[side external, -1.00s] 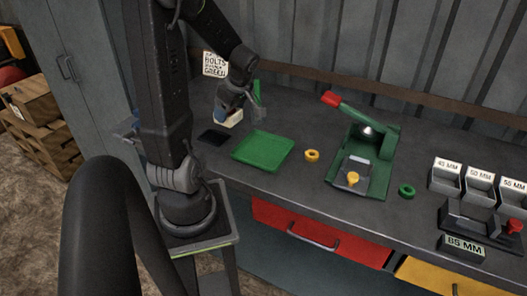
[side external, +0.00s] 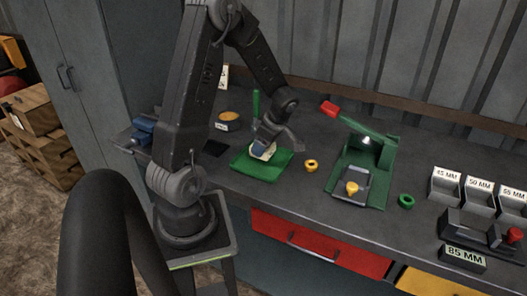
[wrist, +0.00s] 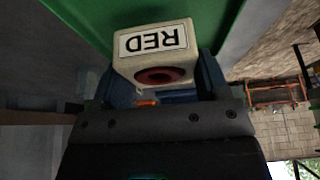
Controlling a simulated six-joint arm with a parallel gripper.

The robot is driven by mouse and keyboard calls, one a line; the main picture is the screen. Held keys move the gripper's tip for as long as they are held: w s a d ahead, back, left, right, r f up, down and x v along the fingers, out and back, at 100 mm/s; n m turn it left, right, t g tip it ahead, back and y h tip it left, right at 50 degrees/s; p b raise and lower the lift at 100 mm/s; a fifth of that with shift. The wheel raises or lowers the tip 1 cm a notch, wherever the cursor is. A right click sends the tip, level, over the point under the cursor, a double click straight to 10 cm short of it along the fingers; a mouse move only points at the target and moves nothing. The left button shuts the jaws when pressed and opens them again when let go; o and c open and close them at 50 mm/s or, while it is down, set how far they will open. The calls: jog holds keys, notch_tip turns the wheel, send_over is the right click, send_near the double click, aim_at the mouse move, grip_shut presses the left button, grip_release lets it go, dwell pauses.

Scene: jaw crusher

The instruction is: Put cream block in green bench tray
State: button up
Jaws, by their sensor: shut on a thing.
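The cream block (wrist: 157,58) has a white label reading RED and a dark red round recess. It fills the middle of the wrist view, between the blue-tipped jaws. My gripper (side external: 263,149) is shut on the cream block, which also shows in the side external view (side external: 262,152). The gripper holds it over the green bench tray (side external: 245,165), within its outline. I cannot tell whether the block touches the tray floor. The gripper hides part of the block and the back of the tray.
A dark square pad (side external: 216,149) and a tan-topped container (side external: 228,120) are left of the tray. A yellow ring (side external: 311,165) lies to its right. The green lever press (side external: 366,160) with a red handle stands further right, beside a green ring (side external: 406,200).

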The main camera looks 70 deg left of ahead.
jog(key=shift+f, duration=1.35)
jog(key=shift+f, duration=0.15)
jog(key=o, duration=1.1)
